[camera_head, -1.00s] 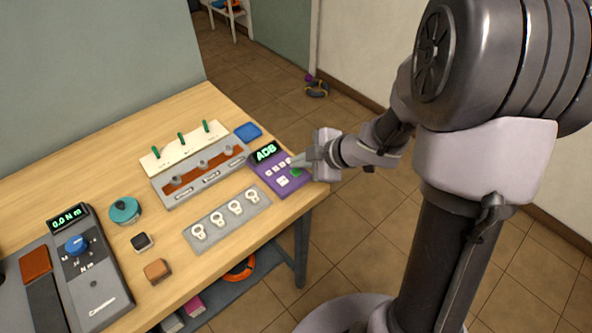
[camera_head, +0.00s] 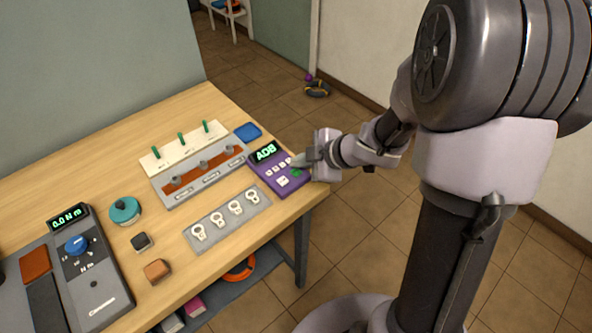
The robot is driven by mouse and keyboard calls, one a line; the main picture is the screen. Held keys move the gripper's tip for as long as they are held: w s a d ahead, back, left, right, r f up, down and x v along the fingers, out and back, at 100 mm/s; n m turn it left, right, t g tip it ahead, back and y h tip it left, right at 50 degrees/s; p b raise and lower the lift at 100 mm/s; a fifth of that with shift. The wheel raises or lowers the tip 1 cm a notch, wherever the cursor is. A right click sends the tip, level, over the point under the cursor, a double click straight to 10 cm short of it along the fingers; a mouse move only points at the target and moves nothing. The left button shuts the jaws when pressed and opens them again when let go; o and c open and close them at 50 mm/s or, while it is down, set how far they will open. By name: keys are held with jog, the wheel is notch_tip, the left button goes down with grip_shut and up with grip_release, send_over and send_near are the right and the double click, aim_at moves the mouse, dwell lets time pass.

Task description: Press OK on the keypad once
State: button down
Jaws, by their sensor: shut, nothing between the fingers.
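The purple keypad (camera_head: 266,178) lies at the right end of the wooden table, with a small display (camera_head: 264,151) reading "ADB" in green. Several white keys (camera_head: 282,181) show on its face. A green key (camera_head: 297,173) is at its right side, partly hidden by my gripper; I cannot read its label. My gripper (camera_head: 297,161) is shut and empty. Its tip is over the right part of the keypad, beside the green key; whether it touches a key cannot be told.
A grey tray with several white ring lugs (camera_head: 206,243) lies in front of the keypad. A grey rack with a brown strip (camera_head: 200,175) and a blue pad (camera_head: 248,131) lie behind. A torque tester (camera_head: 100,298) sits at left.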

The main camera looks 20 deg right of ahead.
aim_at(299, 173)
jog(key=shift+f, duration=0.15)
jog(key=shift+f, duration=0.3)
jog(key=shift+f+b, duration=0.4)
dwell(0.6)
jog(key=shift+r+p, duration=0.9)
jog(key=shift+p, duration=0.2)
jog(key=shift+r, duration=0.1)
notch_tip(299, 173, up, 5)
jog(key=p, duration=0.5)
jog(key=shift+p, duration=0.3)
